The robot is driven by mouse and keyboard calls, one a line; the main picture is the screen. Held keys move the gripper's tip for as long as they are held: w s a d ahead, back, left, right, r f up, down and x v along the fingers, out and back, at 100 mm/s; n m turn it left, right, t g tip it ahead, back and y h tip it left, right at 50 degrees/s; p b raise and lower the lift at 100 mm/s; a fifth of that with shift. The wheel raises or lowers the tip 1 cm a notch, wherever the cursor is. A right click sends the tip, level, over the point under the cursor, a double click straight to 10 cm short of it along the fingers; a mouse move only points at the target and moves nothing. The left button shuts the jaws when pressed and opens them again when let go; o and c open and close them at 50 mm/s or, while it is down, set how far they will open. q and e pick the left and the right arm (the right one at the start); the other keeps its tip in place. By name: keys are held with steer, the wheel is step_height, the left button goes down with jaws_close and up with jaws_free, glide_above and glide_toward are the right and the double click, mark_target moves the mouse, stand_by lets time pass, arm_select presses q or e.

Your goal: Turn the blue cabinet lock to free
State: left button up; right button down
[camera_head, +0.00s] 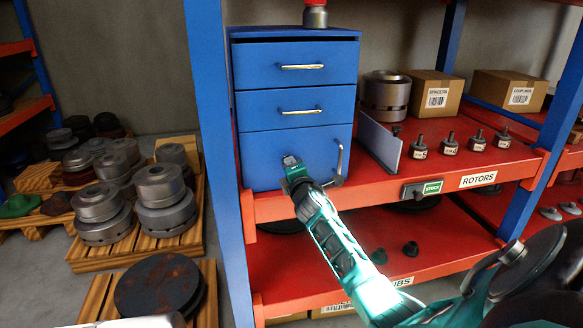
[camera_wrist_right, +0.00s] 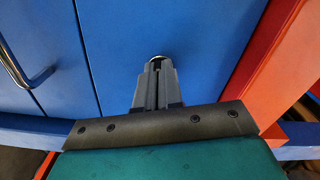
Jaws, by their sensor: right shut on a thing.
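The blue cabinet (camera_head: 262,152) stands on the red shelf, with two drawers above a lower door that looks shut. My right gripper (camera_head: 293,164) reaches the lower front of that door. In the right wrist view its fingers (camera_wrist_right: 156,88) are shut together on the cabinet lock (camera_wrist_right: 157,58). Only a small rounded metal edge of the lock shows beyond the fingertips, so I cannot tell which way it is turned. In the head view the lock is hidden by the gripper. My left gripper is not in view.
A grey upright plate (camera_head: 380,142) and several small rotors stand further right. A blue post (camera_head: 208,110) rises at the left.

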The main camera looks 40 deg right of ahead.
steer(key=shift+f+m, duration=0.1)
steer(key=shift+m, duration=1.5)
steer(key=c, duration=1.3)
jaws_free()
steer(key=shift+s, duration=0.1)
steer(key=p+v, duration=0.1)
steer(key=v, duration=1.1)
steer(key=shift+s+a, duration=0.25)
steer(key=shift+s, duration=0.1)
